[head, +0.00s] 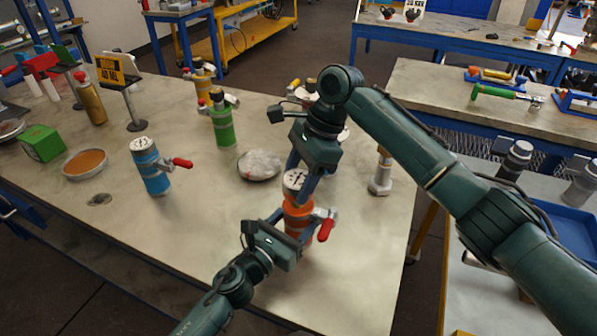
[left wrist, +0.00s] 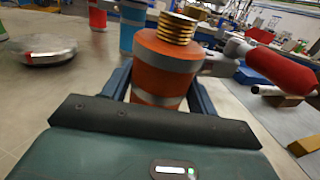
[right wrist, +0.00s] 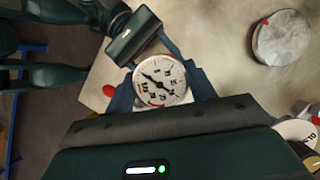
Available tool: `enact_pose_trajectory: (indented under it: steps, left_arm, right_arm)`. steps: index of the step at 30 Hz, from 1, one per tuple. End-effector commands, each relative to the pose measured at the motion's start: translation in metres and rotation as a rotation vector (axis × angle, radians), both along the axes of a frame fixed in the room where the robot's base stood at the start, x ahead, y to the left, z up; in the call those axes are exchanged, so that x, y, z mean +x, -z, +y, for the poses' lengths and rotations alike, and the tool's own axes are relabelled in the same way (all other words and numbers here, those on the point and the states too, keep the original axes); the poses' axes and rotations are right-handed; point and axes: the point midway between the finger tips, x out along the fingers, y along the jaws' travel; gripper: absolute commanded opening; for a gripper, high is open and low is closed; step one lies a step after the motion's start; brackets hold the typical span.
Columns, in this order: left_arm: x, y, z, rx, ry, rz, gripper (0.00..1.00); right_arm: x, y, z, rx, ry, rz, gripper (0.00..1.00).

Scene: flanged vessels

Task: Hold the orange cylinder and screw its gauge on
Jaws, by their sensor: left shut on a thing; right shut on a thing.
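The orange cylinder (head: 297,217) with grey bands stands upright near the front right of the table. My left gripper (head: 293,226) is shut around its body. In the left wrist view the cylinder (left wrist: 162,70) shows a brass threaded neck (left wrist: 177,27) and a red-handled valve (left wrist: 280,68) on its right. The gauge (right wrist: 161,80), with a white round dial, is face up between the fingers of my right gripper (right wrist: 163,88), which is shut on it. In the head view the gauge (head: 295,180) is directly above the cylinder.
A blue cylinder (head: 150,168) stands left and a green one (head: 222,124) behind. A round grey lid (head: 260,165) lies behind the left of the orange cylinder. A metal fitting (head: 381,174) stands right.

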Motion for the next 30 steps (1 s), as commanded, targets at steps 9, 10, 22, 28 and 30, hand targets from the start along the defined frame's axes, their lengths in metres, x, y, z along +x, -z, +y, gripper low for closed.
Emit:
enact_pose_trajectory:
  steps: [9,10,22,28,30]
  left_arm:
    - [0.000,0.001,0.000,0.001,0.000,0.001,0.17]
    - [0.000,0.001,0.000,0.001,0.000,0.001,0.17]
    - [0.000,0.001,0.000,0.001,0.000,0.001,0.17]
    - [0.000,0.001,0.000,0.001,0.000,0.001,0.17]
    - [0.000,0.001,0.000,0.001,0.000,0.001,0.17]
  right_arm:
    - [0.000,-0.001,0.000,0.000,-0.001,0.000,0.30]
    - [0.000,-0.001,0.000,0.000,-0.001,0.000,0.30]
    - [0.000,0.016,0.000,0.001,0.000,0.001,0.30]
    - [0.000,0.017,0.000,0.000,0.000,0.000,0.30]
    - [0.000,0.017,0.000,0.000,0.000,0.000,0.30]
